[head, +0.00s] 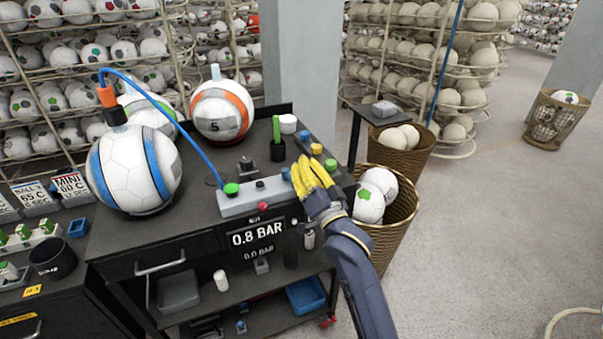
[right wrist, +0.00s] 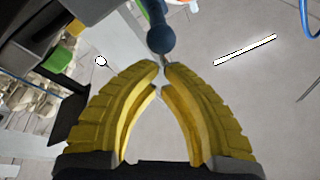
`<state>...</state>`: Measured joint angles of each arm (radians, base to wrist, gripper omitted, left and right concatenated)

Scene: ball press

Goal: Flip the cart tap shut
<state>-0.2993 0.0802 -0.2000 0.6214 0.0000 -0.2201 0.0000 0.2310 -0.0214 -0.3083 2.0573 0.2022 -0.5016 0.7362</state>
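A grey block (head: 238,203) with a green knob and a red button sits at the front of the black cart (head: 150,238), above a 0.8 BAR readout (head: 257,234). A small blue piece (head: 286,174) shows at its right end, beside my right gripper (head: 299,173). In the right wrist view a dark blue round-ended handle (right wrist: 158,30) lies just beyond the fingertips of my right gripper (right wrist: 165,68). The yellow fingers are drawn together, with a narrow gap at the tips. I cannot tell whether they touch the handle. My left gripper is not in view.
A blue hose (head: 181,118) arches from the block to an orange-and-black fitting (head: 108,105) by a blue-striped ball (head: 135,172). An orange-striped ball (head: 221,112) stands behind. A wicker basket (head: 402,208) with balls is right of the cart. Open floor (head: 500,230) lies further right.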

